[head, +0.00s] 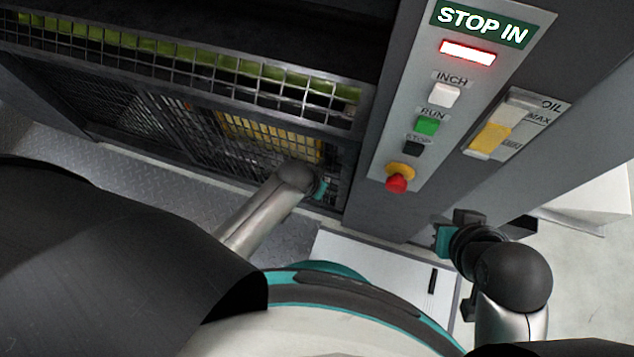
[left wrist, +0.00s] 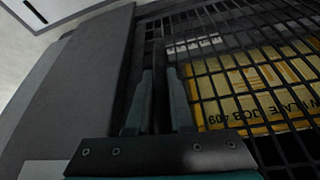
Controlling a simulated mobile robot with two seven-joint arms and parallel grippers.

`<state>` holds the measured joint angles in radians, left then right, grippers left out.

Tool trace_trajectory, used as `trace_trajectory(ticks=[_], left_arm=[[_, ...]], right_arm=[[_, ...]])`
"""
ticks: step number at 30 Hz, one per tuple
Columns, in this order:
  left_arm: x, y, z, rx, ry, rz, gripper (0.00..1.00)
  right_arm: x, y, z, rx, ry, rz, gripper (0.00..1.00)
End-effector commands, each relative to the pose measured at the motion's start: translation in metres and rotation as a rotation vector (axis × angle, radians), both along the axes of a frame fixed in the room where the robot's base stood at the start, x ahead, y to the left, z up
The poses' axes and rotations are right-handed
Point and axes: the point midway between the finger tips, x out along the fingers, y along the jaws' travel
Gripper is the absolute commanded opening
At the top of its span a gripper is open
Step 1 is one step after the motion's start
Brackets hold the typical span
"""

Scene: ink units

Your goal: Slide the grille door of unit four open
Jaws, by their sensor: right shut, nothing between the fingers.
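The grille door (head: 185,123) is a dark mesh panel low on the grey machine at the left of the head view. A yellow plate shows behind its bars. In the left wrist view the mesh (left wrist: 215,75) fills the right half. My left gripper (head: 320,188) is at the door's right end, its fingers mostly hidden in the head view. In the left wrist view its two teal fingers (left wrist: 158,85) stand either side of a dark upright bar (left wrist: 157,52). Whether they press on it is unclear. My right gripper (head: 446,238) is shut and empty below the control panel. No unit number is readable.
A light control panel (head: 412,150) has a "STOP IN" sign (head: 482,23), a lit red lamp (head: 467,51), several buttons and a red stop knob (head: 396,184). An oil gauge (head: 490,138) is beside it. An upper mesh guard (head: 200,68) runs above the door. Grey floor plate (head: 180,190) lies before it.

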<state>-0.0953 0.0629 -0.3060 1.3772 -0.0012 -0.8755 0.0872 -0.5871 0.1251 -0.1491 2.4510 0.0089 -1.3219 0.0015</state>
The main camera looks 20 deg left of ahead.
Motion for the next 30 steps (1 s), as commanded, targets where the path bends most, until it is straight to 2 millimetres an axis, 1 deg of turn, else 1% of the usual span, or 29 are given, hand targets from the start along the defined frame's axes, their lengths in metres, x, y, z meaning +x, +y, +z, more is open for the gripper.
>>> trace_trajectory(ticks=[1, 4, 5, 30], left_arm=[[-0.0002, 0.0001, -0.0001, 0.0, 0.0, 0.0, 0.12], [-0.0002, 0.0001, -0.0001, 0.0, 0.0, 0.0, 0.01], [-0.0002, 0.0001, -0.0001, 0.0, 0.0, 0.0, 0.0], [-0.0005, 0.0005, -0.0004, 0.001, 0.001, 0.0, 0.0]], right_arm=[[0.0, 0.0, -0.0001, 0.0, 0.0, 0.0, 0.0], [0.0, 0.0, -0.0001, 0.0, 0.001, 0.0, 0.0], [0.0, 0.0, -0.0002, 0.0, 0.001, 0.0, 0.0], [0.0, 0.0, -0.0004, -0.001, 0.001, 0.001, 0.0]])
